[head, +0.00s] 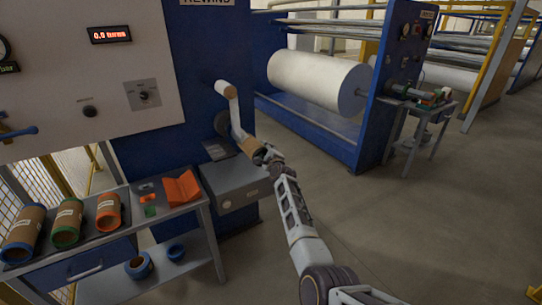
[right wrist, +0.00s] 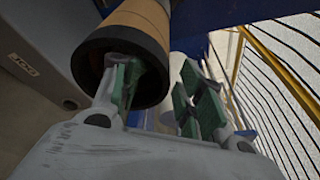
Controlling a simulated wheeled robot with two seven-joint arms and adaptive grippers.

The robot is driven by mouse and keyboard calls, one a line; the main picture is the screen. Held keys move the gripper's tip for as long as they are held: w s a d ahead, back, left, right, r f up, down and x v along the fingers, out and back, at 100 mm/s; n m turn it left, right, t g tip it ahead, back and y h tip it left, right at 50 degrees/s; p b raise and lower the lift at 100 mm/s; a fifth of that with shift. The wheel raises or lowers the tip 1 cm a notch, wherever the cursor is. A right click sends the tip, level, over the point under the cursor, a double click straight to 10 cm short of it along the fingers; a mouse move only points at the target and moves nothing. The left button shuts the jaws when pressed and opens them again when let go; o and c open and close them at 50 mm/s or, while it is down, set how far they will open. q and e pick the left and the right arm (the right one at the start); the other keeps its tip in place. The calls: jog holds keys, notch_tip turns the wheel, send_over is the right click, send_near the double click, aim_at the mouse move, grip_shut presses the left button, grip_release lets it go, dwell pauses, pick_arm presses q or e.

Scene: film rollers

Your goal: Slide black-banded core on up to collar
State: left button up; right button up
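The black-banded core (right wrist: 140,40), a brown tube with a black band at its near end, fills the upper middle of the right wrist view. In the head view it (head: 253,147) sits at the near end of the lower rewind spindle, beside the white web. My right gripper (head: 262,158) is at that end. In the right wrist view the gripper (right wrist: 157,95) has one green-padded finger inside the core's mouth and the other outside, right of its wall. A gap shows between the outer finger and the wall. The collar is not clear. My left gripper is not in view.
A bench (head: 105,240) at the left holds cores with blue, green and orange ends and an orange cradle (head: 182,188). A grey box (head: 235,185) stands below the spindle. A white film roll (head: 315,82) is behind. Open floor lies right.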

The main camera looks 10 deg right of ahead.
jog(key=shift+s, duration=0.1)
jog(key=s+d+p, duration=0.3)
jog(key=s, duration=0.5)
jog(key=s+d+p, duration=0.3)
jog(key=s, duration=0.5)
jog(key=shift+s, duration=0.2)
dwell(0.9)
jog(key=shift+r, duration=0.1)
dwell(0.5)
